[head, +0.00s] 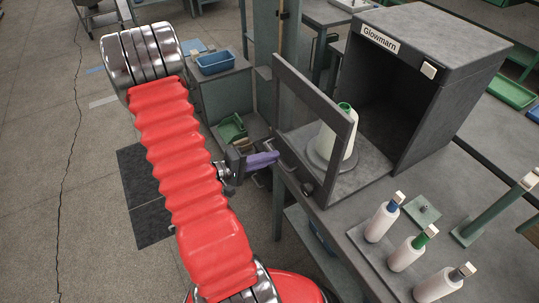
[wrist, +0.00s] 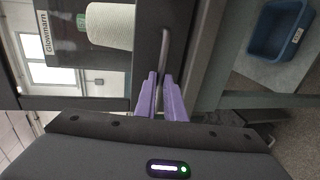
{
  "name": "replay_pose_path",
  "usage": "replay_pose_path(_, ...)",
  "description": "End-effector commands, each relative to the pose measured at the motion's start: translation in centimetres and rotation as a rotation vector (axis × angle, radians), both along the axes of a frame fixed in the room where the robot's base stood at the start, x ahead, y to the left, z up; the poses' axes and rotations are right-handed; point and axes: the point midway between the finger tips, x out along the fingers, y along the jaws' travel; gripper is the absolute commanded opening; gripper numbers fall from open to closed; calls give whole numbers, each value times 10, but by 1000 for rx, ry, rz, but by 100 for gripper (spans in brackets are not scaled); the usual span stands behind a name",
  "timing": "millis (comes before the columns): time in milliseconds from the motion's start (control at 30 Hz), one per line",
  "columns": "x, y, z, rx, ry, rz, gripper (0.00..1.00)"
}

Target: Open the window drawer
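The window drawer (head: 316,100) has a dark grey frame with a clear pane. It stands out from the grey box labelled Glowmarn (head: 440,45), leaving a gap to the box's open front. A white yarn cone (head: 337,142) stands upright behind the pane on the drawer's base; it also shows in the wrist view (wrist: 110,27). My gripper (head: 277,158) has purple fingers and is at the drawer's front. In the wrist view, the fingers (wrist: 161,76) appear shut around the grey bar handle (wrist: 165,45). The exact contact is partly hidden.
A side cabinet with a blue bin (head: 215,62) stands behind my gripper. Open floor lies left of my red arm.

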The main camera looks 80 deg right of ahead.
Motion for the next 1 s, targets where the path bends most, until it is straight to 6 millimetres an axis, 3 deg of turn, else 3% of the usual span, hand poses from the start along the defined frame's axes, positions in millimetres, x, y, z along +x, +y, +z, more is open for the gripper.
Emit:
replay_pose_path(267,0,0,-2,5,-4,0,28)
replay_pose_path(667,4,2,0,2,-2,1,28)
replay_pose_path(1000,30,23,7,2,-3,3,28)
